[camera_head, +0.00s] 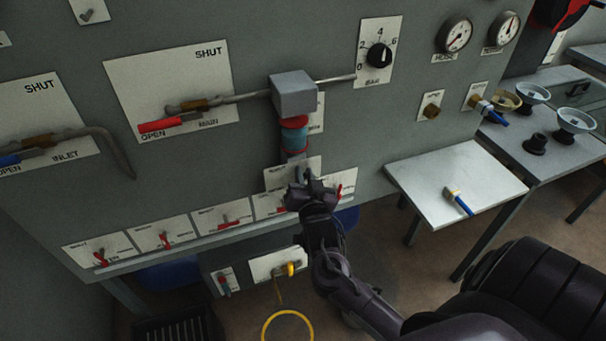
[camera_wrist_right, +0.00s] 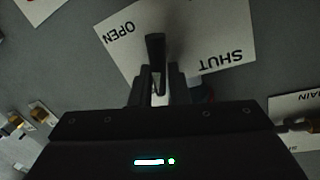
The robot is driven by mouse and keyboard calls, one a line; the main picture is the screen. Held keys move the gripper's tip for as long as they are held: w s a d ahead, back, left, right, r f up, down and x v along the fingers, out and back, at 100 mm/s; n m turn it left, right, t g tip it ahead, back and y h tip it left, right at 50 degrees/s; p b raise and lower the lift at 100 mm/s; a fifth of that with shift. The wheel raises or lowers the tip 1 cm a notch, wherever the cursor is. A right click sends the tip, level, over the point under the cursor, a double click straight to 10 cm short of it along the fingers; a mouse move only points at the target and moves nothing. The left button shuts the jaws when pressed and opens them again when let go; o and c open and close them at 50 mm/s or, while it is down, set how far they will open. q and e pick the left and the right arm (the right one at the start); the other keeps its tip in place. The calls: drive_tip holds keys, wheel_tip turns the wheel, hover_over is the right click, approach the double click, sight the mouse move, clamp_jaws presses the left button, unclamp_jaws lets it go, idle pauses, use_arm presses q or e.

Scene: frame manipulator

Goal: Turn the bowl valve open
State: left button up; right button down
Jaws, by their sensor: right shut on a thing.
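The valve lever that I take for the bowl valve is on a white plate (camera_head: 280,178) on the grey panel, below the red and blue bowl (camera_head: 295,133); its name is not readable. My right gripper (camera_head: 307,182) covers most of it in the head view. In the right wrist view the dark lever (camera_wrist_right: 155,48) stands out from the plate (camera_wrist_right: 190,60), between the words OPEN and SHUT. My right gripper (camera_wrist_right: 158,88) is shut on the lever. My left gripper is out of view.
A row of small red-handled valves (camera_head: 225,222) runs along the panel's lower edge. The main valve (camera_head: 175,122) and the inlet valve (camera_head: 30,157) are at the left. A white side shelf (camera_head: 430,185) juts out at the right. A yellow hose ring (camera_head: 287,318) is below.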

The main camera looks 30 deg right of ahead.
drive_tip(key=m, duration=0.2)
drive_tip(key=m+p, duration=0.1)
drive_tip(key=m, duration=0.1)
drive_tip(key=shift+s+d+f+g+y, duration=0.1)
drive_tip(key=shift+d+f+g+y, duration=0.1)
drive_tip(key=shift+d+g+y, duration=0.15)
drive_tip(key=shift+d+f+m+y+p, duration=0.1)
drive_tip(key=shift+f+m+y+p, duration=0.3)
drive_tip(key=shift+m, duration=0.95)
drive_tip(key=shift+d+f+m+y+p, duration=0.15)
drive_tip(key=shift+m+y+p, duration=0.45)
drive_tip(key=shift+m, duration=0.7)
drive_tip(key=shift+d+f+m+y+p, duration=0.1)
drive_tip(key=shift+f+m+y+p, duration=0.15)
drive_tip(key=shift+m+p, duration=0.8)
drive_tip(key=shift+m+b, duration=0.35)
drive_tip(key=shift+m, duration=0.05)
drive_tip(key=shift+s, duration=0.1)
drive_tip(key=c, duration=1.7)
unclamp_jaws()
drive_tip(key=shift+c, duration=0.2)
